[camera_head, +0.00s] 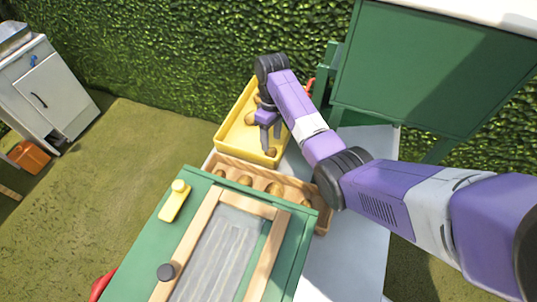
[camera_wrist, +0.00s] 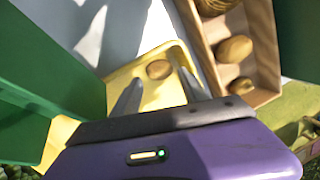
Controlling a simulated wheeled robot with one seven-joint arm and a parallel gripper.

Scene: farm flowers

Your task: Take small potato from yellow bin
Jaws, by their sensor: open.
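The yellow bin (camera_head: 232,146) stands on a light surface against the hedge, and its floor and rim show in the wrist view (camera_wrist: 118,78). A small brown potato (camera_head: 271,152) lies in the bin near its front edge. It also shows in the wrist view (camera_wrist: 159,69), just beyond my fingertips. More potatoes (camera_head: 251,118) lie farther back in the bin, partly hidden by my arm. My gripper (camera_head: 268,130) is over the bin, fingers pointing down. In the wrist view its two fingers (camera_wrist: 158,84) are apart with nothing between them.
A wooden crate (camera_head: 229,164) with several potatoes stands right beside the bin's front. A green cabinet (camera_head: 188,228) with a wood-framed lid is in front. A large green panel (camera_head: 436,75) rises at the right.

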